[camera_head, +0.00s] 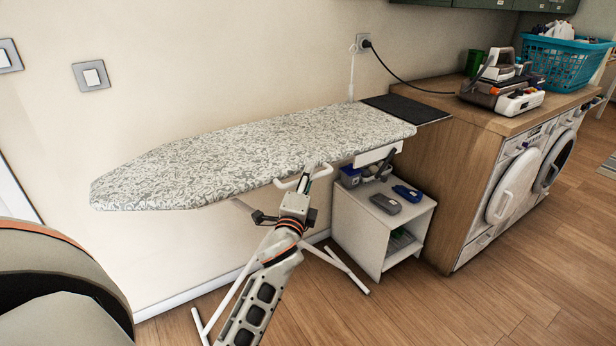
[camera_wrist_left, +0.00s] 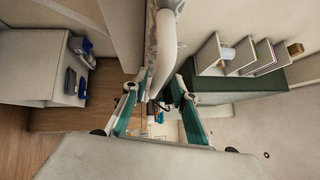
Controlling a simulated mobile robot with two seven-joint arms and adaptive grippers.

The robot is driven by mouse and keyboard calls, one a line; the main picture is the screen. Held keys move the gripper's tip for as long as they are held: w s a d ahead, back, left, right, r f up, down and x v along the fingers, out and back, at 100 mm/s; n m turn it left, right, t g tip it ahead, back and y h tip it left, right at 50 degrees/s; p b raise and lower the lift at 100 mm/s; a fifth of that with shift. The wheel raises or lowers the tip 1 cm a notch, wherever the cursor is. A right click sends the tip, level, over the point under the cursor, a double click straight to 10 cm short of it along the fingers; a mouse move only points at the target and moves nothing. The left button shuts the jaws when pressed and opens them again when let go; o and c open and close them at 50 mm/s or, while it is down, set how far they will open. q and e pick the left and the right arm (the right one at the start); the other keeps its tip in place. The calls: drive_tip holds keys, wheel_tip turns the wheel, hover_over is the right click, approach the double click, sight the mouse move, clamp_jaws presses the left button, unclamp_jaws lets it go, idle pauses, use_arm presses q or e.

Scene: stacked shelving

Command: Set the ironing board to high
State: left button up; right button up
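The ironing board (camera_head: 250,150) has a grey-white patterned cover and stands along the wall on thin white legs (camera_head: 238,290). A white bar handle (camera_head: 283,184) shows under its near edge. My left gripper (camera_head: 306,178) is at this handle, just below the near edge. In the left wrist view, the gripper's two green-padded fingers (camera_wrist_left: 156,92) are spread apart. The white handle (camera_wrist_left: 166,45) reaches down towards the space between their tips. I cannot tell whether a finger touches it. My right gripper is in neither view.
A white shelf unit (camera_head: 357,226) with small devices stands below the board's right end. Right of it, a wooden counter (camera_head: 440,150) holds an iron station (camera_head: 503,85) and a turquoise basket (camera_head: 565,62), above white machines (camera_head: 513,190). The floor in front (camera_head: 400,310) is clear.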

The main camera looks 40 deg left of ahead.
use_arm(q)
drive_tip(key=v, duration=1.1)
drive_tip(key=shift+s, duration=0.3)
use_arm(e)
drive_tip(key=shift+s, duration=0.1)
use_arm(q)
drive_tip(key=shift+d+r, duration=0.1)
drive_tip(key=shift+d, duration=0.05)
drive_tip(key=s+d+f+n+g+h+p, duration=0.3)
drive_tip(key=s+d+f, duration=0.6)
drive_tip(key=s+f, duration=0.3)
drive_tip(key=s+d+f+n+g+h+p, duration=0.3)
drive_tip(key=s+d+f+n+h, duration=0.4)
drive_tip(key=s+f, duration=0.4)
wheel_tip(320, 180, down, 2)
drive_tip(key=shift+s+d+f+n+g, duration=0.15)
drive_tip(key=shift+s+d+n+g, duration=0.3)
drive_tip(key=shift+d+g, duration=0.65)
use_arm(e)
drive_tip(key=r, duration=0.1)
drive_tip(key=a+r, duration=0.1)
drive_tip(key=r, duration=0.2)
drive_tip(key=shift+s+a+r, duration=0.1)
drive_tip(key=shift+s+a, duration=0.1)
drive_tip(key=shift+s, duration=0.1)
